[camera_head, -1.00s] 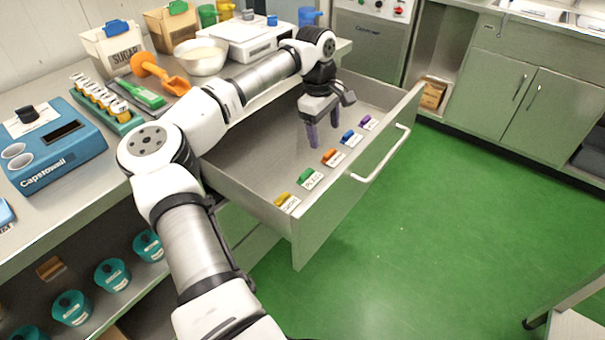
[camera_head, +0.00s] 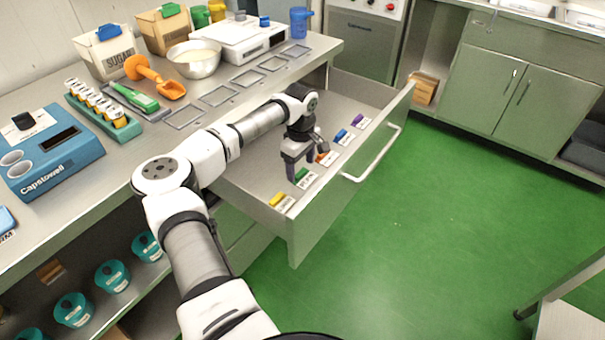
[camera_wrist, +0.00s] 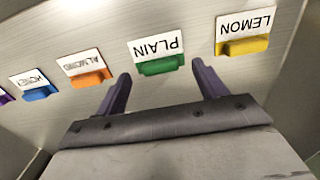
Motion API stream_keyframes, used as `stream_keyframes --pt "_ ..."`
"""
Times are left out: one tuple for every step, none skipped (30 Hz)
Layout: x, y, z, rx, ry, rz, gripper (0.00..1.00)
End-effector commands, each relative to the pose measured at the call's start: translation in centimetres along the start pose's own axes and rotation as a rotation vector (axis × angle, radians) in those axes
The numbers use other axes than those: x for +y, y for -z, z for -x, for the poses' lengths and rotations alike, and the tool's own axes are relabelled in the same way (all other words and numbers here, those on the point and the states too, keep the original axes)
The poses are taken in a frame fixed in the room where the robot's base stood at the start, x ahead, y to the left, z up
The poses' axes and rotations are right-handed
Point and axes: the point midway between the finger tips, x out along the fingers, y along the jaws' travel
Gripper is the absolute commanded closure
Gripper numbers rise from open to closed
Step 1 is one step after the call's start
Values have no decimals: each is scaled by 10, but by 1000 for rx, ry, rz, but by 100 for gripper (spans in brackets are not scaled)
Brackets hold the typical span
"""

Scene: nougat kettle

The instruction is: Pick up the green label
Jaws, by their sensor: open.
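The green label (camera_wrist: 158,57) has a white card reading PLAIN and a green grip. It lies in the open drawer (camera_head: 246,190), between the yellow LEMON label (camera_wrist: 243,36) and the orange ALMOND label (camera_wrist: 87,70). In the head view the green label (camera_head: 304,177) is just below my gripper (camera_head: 301,176), partly close to a finger. In the wrist view my gripper (camera_wrist: 162,88) is open, its two dark fingers on either side of the green label's column, with nothing between them. The fingers appear above the drawer floor; their exact height is hard to tell.
The blue HONEY label (camera_wrist: 37,85) and a purple label (camera_head: 359,121) continue the row along the drawer's front wall. The drawer handle (camera_head: 372,156) is outside. On the counter are empty rectangular frames (camera_head: 220,95), an orange scoop (camera_head: 160,78) and a blue Capstowell device (camera_head: 55,155).

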Motion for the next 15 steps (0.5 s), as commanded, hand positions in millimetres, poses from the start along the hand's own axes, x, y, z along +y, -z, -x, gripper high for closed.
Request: stream_keyframes --pt "0 -1 -6 -4 1 0 29" --pt "0 -1 -10 -3 0 0 29" --pt "0 -1 -14 -2 0 -1 29" --pt "0 -1 -16 -1 0 -1 29" --pt "0 -1 -18 -1 0 -1 29" --pt "0 -1 -19 -1 0 -1 29" --pt "0 -1 -20 0 0 -1 29" --pt "0 -1 -20 0 0 -1 29" --pt "0 -1 -20 0 0 -1 29" --pt "0 -1 -20 0 0 -1 29" --pt "0 -1 -20 0 0 -1 29" --pt "0 -1 -20 0 0 -1 29" --pt "0 -1 -20 0 0 -1 32" --pt "0 -1 -20 0 -1 -1 36" --pt "0 -1 -20 0 -1 -1 41"
